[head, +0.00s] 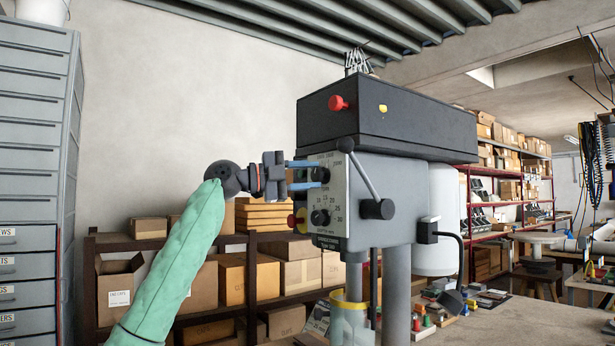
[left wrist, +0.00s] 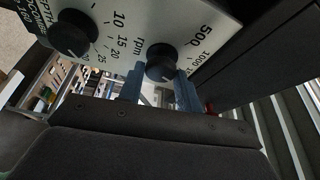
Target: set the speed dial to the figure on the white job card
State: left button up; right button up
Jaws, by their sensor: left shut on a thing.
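The speed dial (head: 318,174) is a round black knob high on the pale front panel (head: 335,200) of a drill press. In the left wrist view the speed dial (left wrist: 161,60) sits beside the marking "rpm", with figures such as 500 and 1000 around it. My left gripper (head: 307,175) reaches it from the left, with its two blue fingers shut on the knob's two sides. These fingers (left wrist: 160,80) also show in the left wrist view. The setting is too small to read surely. I cannot make out the white job card. My right gripper is out of view.
A second black knob, the depth dial (head: 320,217), is just below; it also shows in the left wrist view (left wrist: 73,33). A lever (head: 364,175) with a black hub stands to the right. A red button (head: 338,103) is above. Shelves with boxes (head: 300,272) stand behind.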

pick_arm(q)
jog(key=o, duration=0.8)
jog(key=shift+o, duration=0.7)
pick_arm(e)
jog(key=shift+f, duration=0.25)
pick_arm(q)
jog(key=shift+a+f, duration=0.1)
jog(key=shift+a, duration=0.2)
jog(key=b+v, duration=0.1)
jog(key=v, duration=0.6)
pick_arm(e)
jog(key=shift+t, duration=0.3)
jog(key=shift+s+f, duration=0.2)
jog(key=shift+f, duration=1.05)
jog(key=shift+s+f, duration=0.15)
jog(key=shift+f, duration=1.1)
